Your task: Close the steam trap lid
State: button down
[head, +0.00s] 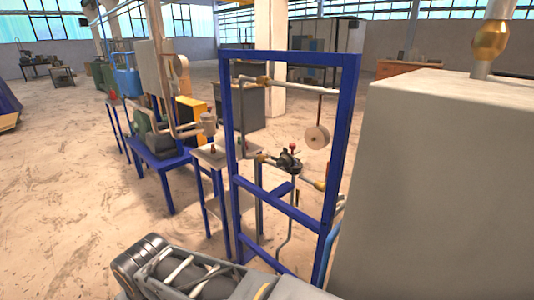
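I cannot tell for sure which part is the steam trap or its lid. In the head view, a blue upright frame (345,130) carries grey pipes with brass fittings. A dark fitting (288,161) with a red knob on top sits on its middle pipe. A round pale disc (317,137) hangs from a rod above and to the right of it. No open lid can be made out at this size. My gripper is not recognisable in the view; only a grey and black part of my own body shows at the bottom edge, apart from the frame.
A large pale box (445,190) fills the right side, close to the blue frame. A small table (212,155) and a blue stand with machinery (160,143) are behind and left of the frame. The floor (60,190) on the left is open.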

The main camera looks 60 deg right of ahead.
aim_at(286, 160)
jog(key=z, duration=0.45)
jog(key=i, duration=1)
jog(key=z, duration=1.3)
jog(key=i, duration=0.4)
jog(key=z, duration=0.25)
